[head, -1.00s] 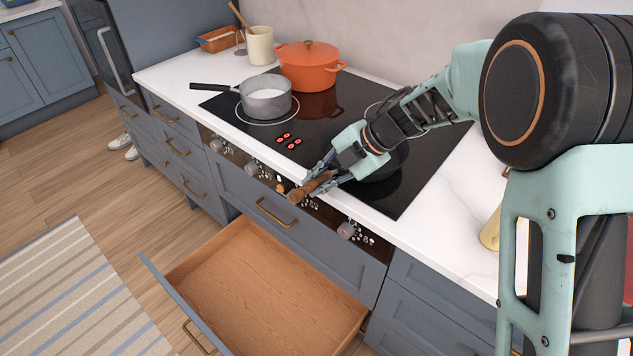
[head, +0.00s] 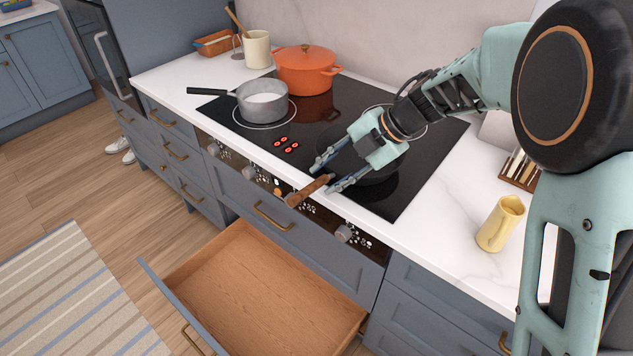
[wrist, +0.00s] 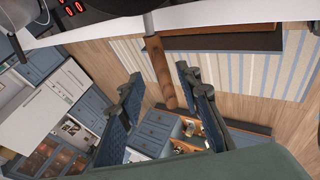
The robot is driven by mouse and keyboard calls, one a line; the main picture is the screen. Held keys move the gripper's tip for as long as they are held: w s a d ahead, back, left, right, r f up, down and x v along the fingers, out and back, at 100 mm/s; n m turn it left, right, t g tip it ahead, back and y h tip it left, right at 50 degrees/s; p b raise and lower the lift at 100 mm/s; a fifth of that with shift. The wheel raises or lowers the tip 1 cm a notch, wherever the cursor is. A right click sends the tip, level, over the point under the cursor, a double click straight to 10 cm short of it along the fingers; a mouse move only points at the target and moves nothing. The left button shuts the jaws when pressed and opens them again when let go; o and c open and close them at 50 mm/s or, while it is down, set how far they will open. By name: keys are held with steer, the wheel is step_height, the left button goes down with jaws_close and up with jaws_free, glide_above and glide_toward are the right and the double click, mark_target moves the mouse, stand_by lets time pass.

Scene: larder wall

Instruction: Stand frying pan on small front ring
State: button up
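The dark frying pan (head: 372,172) sits on the black hob (head: 235,142) at its right front, partly hidden under my arm. Its wooden handle (head: 309,190) juts over the hob's front edge. My gripper (head: 326,178) is open, with its fingers apart around the inner part of the handle. In the wrist view the handle (wrist: 158,70) lies between the two spread fingers, with a gap on each side. The pan's body is mostly out of that view. The ring under the pan is hidden, so I cannot tell how well it is centred.
A grey saucepan (head: 263,100) stands on the left ring, with an orange lidded pot (head: 306,70) behind it. A yellow jug (head: 500,223) stands on the right counter. Control knobs line the front below the handle. An open, empty drawer (head: 262,290) juts out below.

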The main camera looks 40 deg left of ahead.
steer(key=v, duration=0.6)
steer(key=shift+d+r, duration=0.2)
steer(key=shift+d, duration=0.05)
